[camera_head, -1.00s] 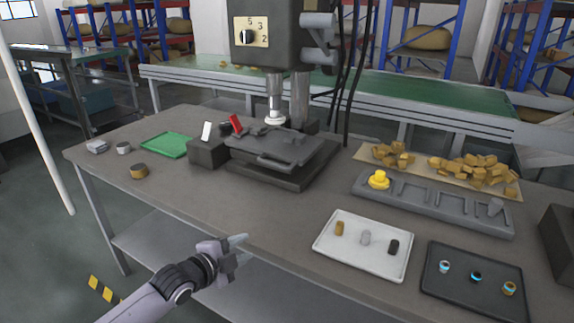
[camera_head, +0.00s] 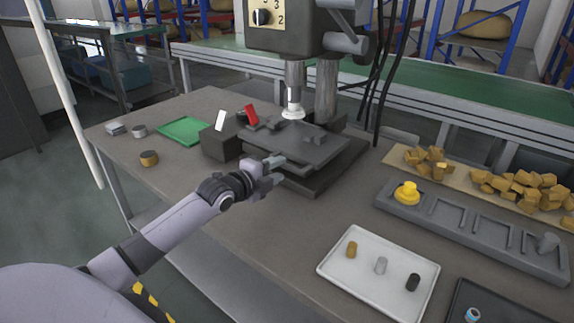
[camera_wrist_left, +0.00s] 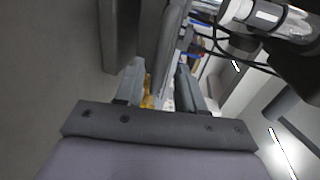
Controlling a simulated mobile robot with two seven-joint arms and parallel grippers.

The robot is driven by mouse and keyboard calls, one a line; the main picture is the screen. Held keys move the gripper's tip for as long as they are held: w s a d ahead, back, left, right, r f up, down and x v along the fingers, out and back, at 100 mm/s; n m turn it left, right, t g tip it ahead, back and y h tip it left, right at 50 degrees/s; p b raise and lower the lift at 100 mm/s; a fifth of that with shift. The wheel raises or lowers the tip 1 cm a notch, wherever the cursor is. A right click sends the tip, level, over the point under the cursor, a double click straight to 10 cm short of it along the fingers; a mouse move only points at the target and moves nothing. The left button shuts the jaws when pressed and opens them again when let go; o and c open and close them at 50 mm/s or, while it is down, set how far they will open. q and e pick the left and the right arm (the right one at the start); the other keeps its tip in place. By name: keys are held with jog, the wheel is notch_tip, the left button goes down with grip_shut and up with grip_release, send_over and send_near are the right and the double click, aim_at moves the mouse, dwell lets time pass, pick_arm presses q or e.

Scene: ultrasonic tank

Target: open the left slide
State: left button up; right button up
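A dark machine fixture (camera_head: 318,178) sits on the workbench under the press head, with a flat dark slide plate (camera_head: 305,145) on top. The handle seen earlier at its front is now mostly hidden behind my gripper. My left gripper (camera_head: 279,161) is at the front left edge of this plate; I cannot tell whether it touches. In the left wrist view, my left gripper's fingers (camera_wrist_left: 160,88) stand apart, with a grey part just beyond them and a gap showing the background. No second slide can be clearly told apart. My right gripper is not in view.
A dark block (camera_head: 219,143) with a white and a red lever stands left of the fixture. A green tray (camera_head: 184,131) lies farther left. A white tray (camera_head: 335,285) and a grey slotted rack (camera_head: 425,212) lie to the right. The press spindle (camera_head: 293,95) hangs above.

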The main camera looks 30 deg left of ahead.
aim_at(284, 166)
pick_arm(q)
jog(key=shift+x, duration=2.25)
grip_shut()
